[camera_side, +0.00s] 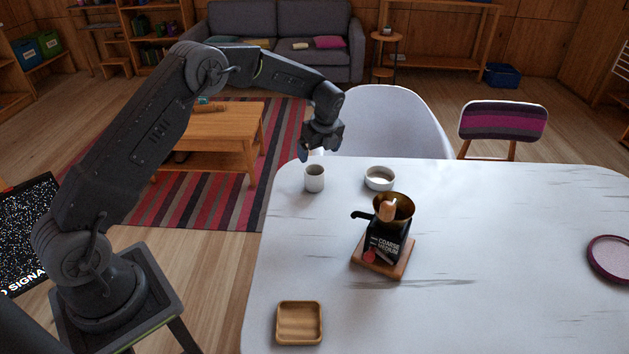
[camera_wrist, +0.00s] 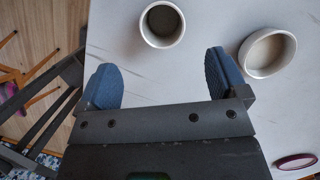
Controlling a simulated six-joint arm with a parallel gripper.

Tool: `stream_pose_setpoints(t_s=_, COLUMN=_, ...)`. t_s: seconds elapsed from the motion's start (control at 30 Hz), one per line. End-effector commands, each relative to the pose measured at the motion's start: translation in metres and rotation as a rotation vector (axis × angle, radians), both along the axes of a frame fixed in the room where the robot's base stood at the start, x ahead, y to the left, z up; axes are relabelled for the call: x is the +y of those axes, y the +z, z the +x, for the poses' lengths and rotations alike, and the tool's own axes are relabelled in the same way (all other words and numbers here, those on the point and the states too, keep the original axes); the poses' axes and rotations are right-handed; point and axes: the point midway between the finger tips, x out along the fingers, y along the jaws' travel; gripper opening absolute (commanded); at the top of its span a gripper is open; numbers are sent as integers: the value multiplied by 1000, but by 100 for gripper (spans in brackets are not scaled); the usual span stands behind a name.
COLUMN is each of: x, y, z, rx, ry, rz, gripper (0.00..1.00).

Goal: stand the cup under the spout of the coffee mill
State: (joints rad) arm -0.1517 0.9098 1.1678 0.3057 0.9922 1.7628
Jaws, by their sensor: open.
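A white cup (camera_side: 314,179) stands upright near the far left corner of the white table. It also shows in the wrist view (camera_wrist: 162,24), seen from above and empty, just beyond my fingertips. My gripper (camera_side: 309,153) is above and slightly behind the cup; in the wrist view its two blue finger pads (camera_wrist: 165,80) are spread wide with nothing between them. The coffee mill (camera_side: 390,228), black with a brass hopper and a crank, stands on a wooden base (camera_side: 403,266) near the table's middle. Its spout cannot be made out.
A low white bowl (camera_side: 379,178) stands right of the cup and also shows in the wrist view (camera_wrist: 268,51). A square wooden dish (camera_side: 299,323) lies at the near left edge. A purple-rimmed round dish (camera_side: 611,258) lies far right. Bare tabletop (camera_side: 500,230) lies between mill and round dish.

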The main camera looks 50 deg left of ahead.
Motion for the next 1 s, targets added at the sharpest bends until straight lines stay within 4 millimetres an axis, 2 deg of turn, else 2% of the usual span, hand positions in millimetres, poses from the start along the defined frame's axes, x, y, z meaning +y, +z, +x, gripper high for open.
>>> stream_pose_setpoints(t_s=0.1, x=6, y=-23, z=1, rx=3, ry=3, rz=-1, gripper=92)
stream_pose_setpoints(t_s=0.43, x=14, y=-50, z=3, rx=0, ry=3, rz=-1, gripper=92)
stream_pose_setpoints(t_s=0.7, x=23, y=-85, z=7, rx=-2, ry=3, rz=0, gripper=92)
stream_pose_setpoints(t_s=1.0, x=25, y=-91, z=8, rx=-5, ry=2, rz=0, gripper=92)
